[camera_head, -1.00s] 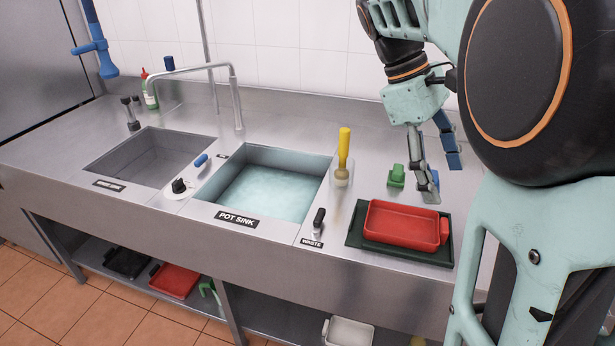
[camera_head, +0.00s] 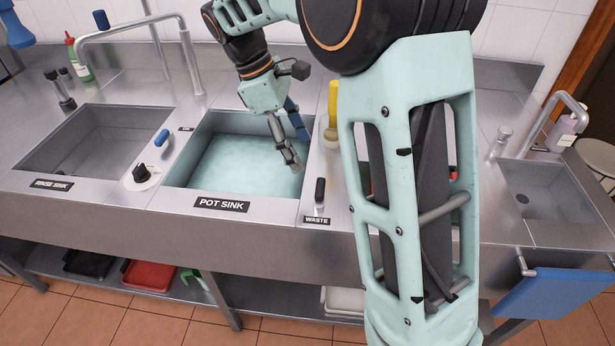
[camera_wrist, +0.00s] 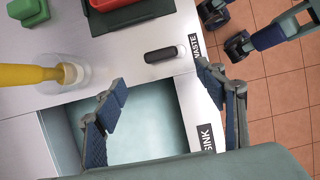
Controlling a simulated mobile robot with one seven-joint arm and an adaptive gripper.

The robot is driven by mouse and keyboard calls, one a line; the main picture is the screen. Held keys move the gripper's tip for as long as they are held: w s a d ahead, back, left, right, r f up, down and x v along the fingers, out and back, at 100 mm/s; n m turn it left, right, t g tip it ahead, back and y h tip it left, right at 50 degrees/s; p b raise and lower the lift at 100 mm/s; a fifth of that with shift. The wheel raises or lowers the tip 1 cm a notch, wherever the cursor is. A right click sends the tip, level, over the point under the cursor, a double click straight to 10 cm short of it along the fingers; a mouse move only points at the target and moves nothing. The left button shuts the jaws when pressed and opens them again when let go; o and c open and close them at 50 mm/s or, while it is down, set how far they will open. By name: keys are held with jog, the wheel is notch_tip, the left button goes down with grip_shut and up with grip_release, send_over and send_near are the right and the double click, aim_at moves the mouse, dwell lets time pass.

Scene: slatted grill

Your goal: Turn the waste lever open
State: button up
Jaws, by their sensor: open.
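The waste lever (camera_head: 320,190) is a short black handle on a metal base. It sits on the counter right of the pot sink, behind the WASTE label (camera_head: 317,220). In the head view its handle points back from the front edge. My gripper (camera_head: 300,153) is open and empty, over the right part of the pot sink, left of and behind the lever. In the wrist view the lever (camera_wrist: 162,54) lies crosswise beyond my open fingertips (camera_wrist: 162,80), roughly in line with the gap between them. I see no contact with it.
The pot sink (camera_head: 188,188) holds water. A yellow-handled brush (camera_head: 333,105) stands in a holder behind the lever. In the wrist view, a red tray (camera_wrist: 112,4) and a green object (camera_wrist: 29,10) lie beyond the lever. A blue knob handle (camera_head: 162,138) is left of the pot sink.

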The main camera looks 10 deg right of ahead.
aim_at(320, 185)
jog(key=b+x, duration=0.1)
jog(key=x, duration=0.9)
jog(key=shift+s+d+f, duration=0.1)
jog(key=shift+d+f, duration=0.1)
jog(key=shift+f, duration=0.1)
jog(key=shift+c, duration=0.2)
jog(key=c, duration=1.1)
